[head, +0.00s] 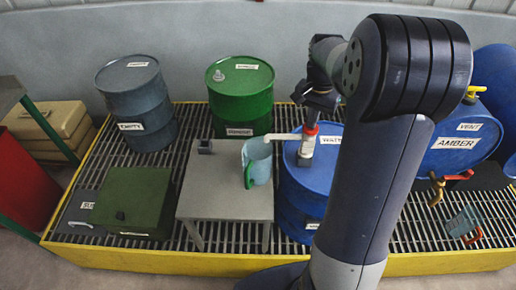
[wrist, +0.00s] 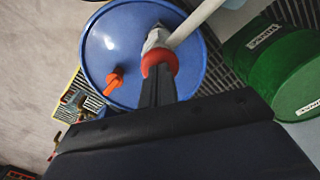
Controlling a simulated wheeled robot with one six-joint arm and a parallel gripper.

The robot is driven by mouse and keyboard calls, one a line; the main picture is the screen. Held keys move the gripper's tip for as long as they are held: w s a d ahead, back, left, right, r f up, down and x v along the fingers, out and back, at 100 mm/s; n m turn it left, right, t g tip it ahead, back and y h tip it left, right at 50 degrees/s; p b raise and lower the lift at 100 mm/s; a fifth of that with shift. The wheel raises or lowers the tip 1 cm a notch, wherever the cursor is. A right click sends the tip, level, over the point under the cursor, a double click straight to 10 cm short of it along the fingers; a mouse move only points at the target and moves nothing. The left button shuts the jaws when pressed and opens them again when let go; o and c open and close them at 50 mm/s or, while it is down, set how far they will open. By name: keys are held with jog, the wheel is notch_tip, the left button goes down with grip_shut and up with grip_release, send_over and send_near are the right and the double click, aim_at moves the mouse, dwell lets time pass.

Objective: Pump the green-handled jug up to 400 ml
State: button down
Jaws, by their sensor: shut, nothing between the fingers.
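The pale blue jug (head: 259,163) with a green handle stands upright on a small grey table (head: 225,206). Its level marks are too small to read. A hand pump (head: 306,148) with a red top stands on the blue water drum (head: 299,200), and its white spout (head: 284,136) reaches left over the jug's mouth. My gripper (head: 314,118) is shut and empty directly above the red pump top. In the wrist view my shut fingers (wrist: 158,88) point at the red pump top (wrist: 159,62); I cannot tell whether they touch. The jug's inside is not readable.
A green drum (head: 240,104) and a grey drum (head: 138,110) stand behind. A green box (head: 133,202) is left of the table. An orange cap (wrist: 113,81) is on the water drum. My arm hides part of the right side.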

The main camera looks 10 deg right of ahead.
jog(key=shift+r+p, duration=2.05)
jog(key=shift+r, duration=0.25)
jog(key=shift+f, duration=0.15)
jog(key=shift+f+b, duration=1.55)
jog(key=shift+f, duration=0.8)
jog(key=shift+r, duration=0.25)
jog(key=shift+r+p, duration=2.1)
jog(key=shift+r, duration=0.15)
